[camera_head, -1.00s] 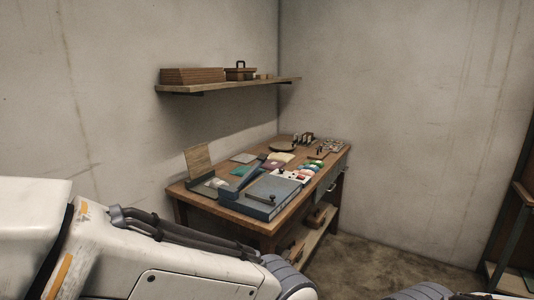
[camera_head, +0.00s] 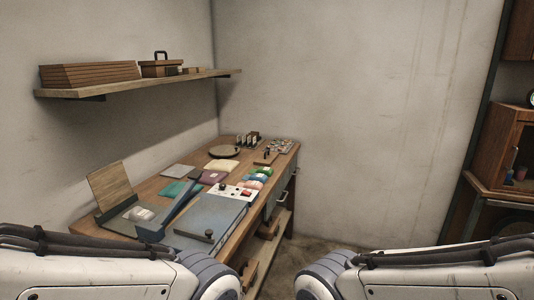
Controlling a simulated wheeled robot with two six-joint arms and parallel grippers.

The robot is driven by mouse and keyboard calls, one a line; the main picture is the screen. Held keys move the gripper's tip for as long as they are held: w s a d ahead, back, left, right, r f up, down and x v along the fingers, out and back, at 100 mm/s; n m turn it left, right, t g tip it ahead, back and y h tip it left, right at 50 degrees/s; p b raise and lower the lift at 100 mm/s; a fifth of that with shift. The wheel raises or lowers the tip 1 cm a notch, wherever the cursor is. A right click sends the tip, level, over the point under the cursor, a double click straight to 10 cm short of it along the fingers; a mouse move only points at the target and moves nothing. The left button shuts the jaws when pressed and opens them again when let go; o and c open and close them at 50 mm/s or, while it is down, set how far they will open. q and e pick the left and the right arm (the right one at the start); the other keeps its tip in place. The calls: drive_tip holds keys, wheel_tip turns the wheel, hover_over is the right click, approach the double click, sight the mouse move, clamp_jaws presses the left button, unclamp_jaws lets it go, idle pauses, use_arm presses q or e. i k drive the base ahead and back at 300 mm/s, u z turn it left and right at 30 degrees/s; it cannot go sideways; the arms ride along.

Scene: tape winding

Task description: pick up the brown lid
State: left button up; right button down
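I cannot tell for sure which thing is the brown lid. A flat round brown disc (camera_head: 224,152) lies towards the back of the workbench (camera_head: 150,190). A small brown box (camera_head: 161,70) with a dark handle on top stands on the wall shelf (camera_head: 120,85); whether its top is a separate lid is too small to tell. Only the white upper parts of my two arms show, low at the left and right. Both of my grippers are out of view.
Coloured packets (camera_head: 258,178) and a leaning wooden board (camera_head: 111,187) are on the bench. A stack of brown slats (camera_head: 90,74) lies on the shelf. A wooden cabinet (camera_head: 497,145) stands far right.

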sight(267, 158)
drive_tip(key=z, duration=0.3)
drive_tip(key=i, duration=0.75)
drive_tip(key=z, duration=0.9)
drive_tip(key=i, duration=1.6)
drive_tip(key=u, duration=0.5)
drive_tip(key=i, duration=1.2)
drive_tip(key=u, duration=0.85)
